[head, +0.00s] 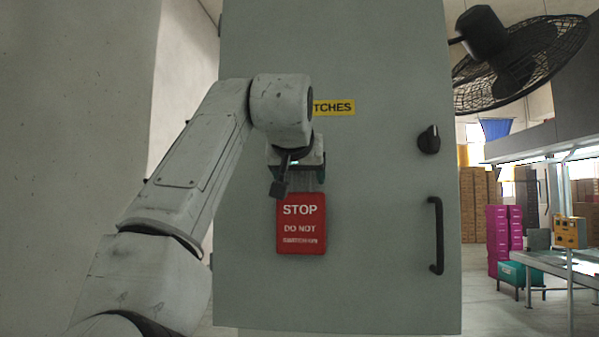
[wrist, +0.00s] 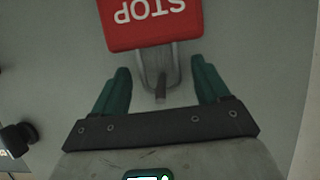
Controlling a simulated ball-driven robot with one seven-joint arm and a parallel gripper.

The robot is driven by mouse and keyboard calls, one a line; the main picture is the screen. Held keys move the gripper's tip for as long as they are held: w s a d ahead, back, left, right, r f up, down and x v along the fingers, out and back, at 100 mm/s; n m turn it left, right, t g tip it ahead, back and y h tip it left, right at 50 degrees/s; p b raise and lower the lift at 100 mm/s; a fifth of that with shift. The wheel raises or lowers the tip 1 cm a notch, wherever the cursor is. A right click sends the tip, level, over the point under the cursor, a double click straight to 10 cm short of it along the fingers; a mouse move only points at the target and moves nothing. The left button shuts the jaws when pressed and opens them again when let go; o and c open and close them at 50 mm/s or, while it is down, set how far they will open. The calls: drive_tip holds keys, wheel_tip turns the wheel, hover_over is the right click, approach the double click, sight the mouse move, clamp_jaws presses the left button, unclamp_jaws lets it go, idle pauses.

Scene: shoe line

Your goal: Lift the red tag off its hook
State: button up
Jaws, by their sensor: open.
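The red tag (head: 301,245), with white "STOP DO NOT" lettering, hangs upright on the grey cabinet door (head: 380,200) in the head view. In the wrist view the tag (wrist: 150,33) is upside down at the top, partly cut off. Its narrow grey upper part (wrist: 156,62) and a small dark prong, probably the hook (wrist: 160,90), lie between the fingers. My gripper (wrist: 162,84) has green fingers, open, one on each side of that part with gaps. In the head view my gripper (head: 301,172) is just above the tag; my arm partly hides it and the hook.
The door carries a dark knob (head: 429,140), a black handle (head: 436,236) and a yellow label (head: 335,107), partly behind my arm. A black fan (head: 520,60) is at upper right. A workbench (head: 550,262) and pink boxes (head: 497,240) stand at right. A wall is at left.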

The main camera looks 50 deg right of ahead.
drive_tip(key=c, duration=1.1)
drive_tip(key=shift+r, duration=0.1)
drive_tip(key=shift+c, duration=0.2)
drive_tip(key=shift+r+p, duration=0.75)
drive_tip(key=shift+p, duration=0.2)
drive_tip(key=s+a+b, duration=0.2)
drive_tip(key=s+a, duration=0.3)
drive_tip(key=a, duration=0.1)
drive_tip(key=shift+s+a, duration=0.15)
drive_tip(key=shift+a, duration=0.2)
idle(0.6)
idle(0.5)
